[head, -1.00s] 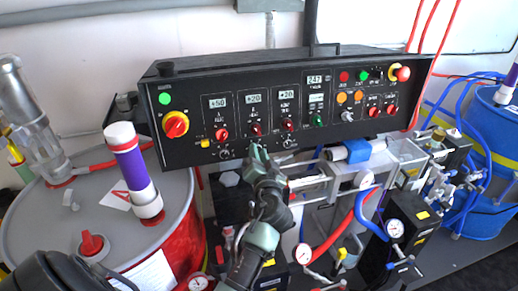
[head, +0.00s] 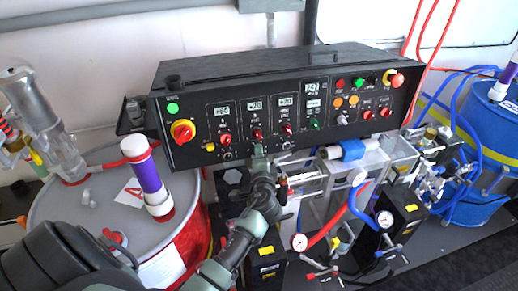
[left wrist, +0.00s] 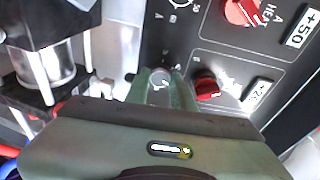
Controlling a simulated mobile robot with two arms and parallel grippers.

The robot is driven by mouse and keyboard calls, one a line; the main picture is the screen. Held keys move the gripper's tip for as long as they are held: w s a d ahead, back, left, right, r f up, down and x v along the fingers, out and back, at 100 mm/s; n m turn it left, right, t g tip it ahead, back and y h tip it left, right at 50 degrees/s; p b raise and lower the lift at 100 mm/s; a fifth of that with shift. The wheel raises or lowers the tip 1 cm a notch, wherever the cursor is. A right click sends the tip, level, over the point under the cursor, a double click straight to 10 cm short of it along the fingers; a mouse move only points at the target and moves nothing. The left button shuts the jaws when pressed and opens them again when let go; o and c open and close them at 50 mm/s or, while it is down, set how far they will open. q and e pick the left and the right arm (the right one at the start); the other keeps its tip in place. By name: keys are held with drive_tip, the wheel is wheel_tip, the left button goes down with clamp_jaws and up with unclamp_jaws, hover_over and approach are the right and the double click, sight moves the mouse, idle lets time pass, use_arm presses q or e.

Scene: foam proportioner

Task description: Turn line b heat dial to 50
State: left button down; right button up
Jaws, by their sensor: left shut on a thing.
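The black control panel (head: 200,115) carries a row of red dials with small displays above. The second red dial (head: 257,134), in the B column, has a display (head: 254,104) that seems to read +20. My left gripper (head: 258,151) is at the panel just below this dial. In the left wrist view its fingers (left wrist: 160,88) flank a small silver knob (left wrist: 160,80), partly hidden. There the B dial (left wrist: 206,86) is beside the fingers, not between them. The A heat dial (left wrist: 241,11) and its +50 display (left wrist: 299,27) are clear of the gripper. My right gripper is not in view.
A large yellow and red knob (head: 183,131) is at the panel's left. A drum with a purple cylinder (head: 148,176) stands at the left. Pumps, hoses and a gauge (head: 299,241) crowd the space below the panel. A blue drum (head: 489,131) is at the right.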

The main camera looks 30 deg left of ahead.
use_arm(q)
drive_tip(key=shift+r+m+p, duration=0.2)
drive_tip(key=shift+m+p, duration=0.3)
drive_tip(key=shift+m, duration=0.1)
drive_tip(key=c, duration=1.4)
unclamp_jaws()
drive_tip(key=shift+c, duration=0.2)
drive_tip(key=shift+o, duration=1.3)
drive_tip(key=shift+w+f, duration=0.1)
drive_tip(key=shift+f, duration=0.1)
drive_tip(key=b+v, duration=0.2)
drive_tip(key=v, duration=0.5)
drive_tip(key=shift+s+d+r, duration=0.2)
drive_tip(key=shift+s, duration=0.15)
